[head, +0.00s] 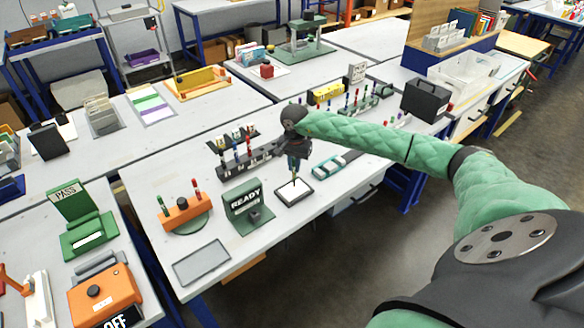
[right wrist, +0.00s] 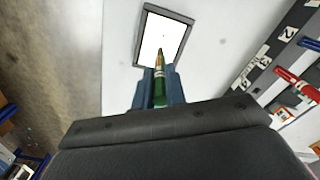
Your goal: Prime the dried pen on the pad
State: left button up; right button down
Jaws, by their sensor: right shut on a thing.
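The pad (head: 304,192) is a white sheet in a dark frame, lying near the front edge of the middle table. It also shows in the right wrist view (right wrist: 156,32), with a tiny dark speck on its white face. My right gripper (head: 295,160) is shut on a green pen (right wrist: 160,92) with a gold-orange front end. The pen points down over the pad. I cannot tell whether its tip touches the sheet. The gripper's dark blue fingers (right wrist: 157,88) hide the pen's upper part. My left gripper is not in view.
A green READY stand (head: 243,205) and an orange pen holder (head: 186,212) stand left of the pad. A dark numbered pen rack (head: 236,168) is behind it, and a teal tray (head: 336,164) is to its right. A flat grey plate (head: 202,262) lies at the front left.

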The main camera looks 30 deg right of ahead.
jog(key=shift+f+b, duration=0.9)
dwell(0.4)
jog(key=shift+r, duration=1.05)
jog(key=shift+d+b, duration=0.55)
jog(key=shift+d, duration=0.45)
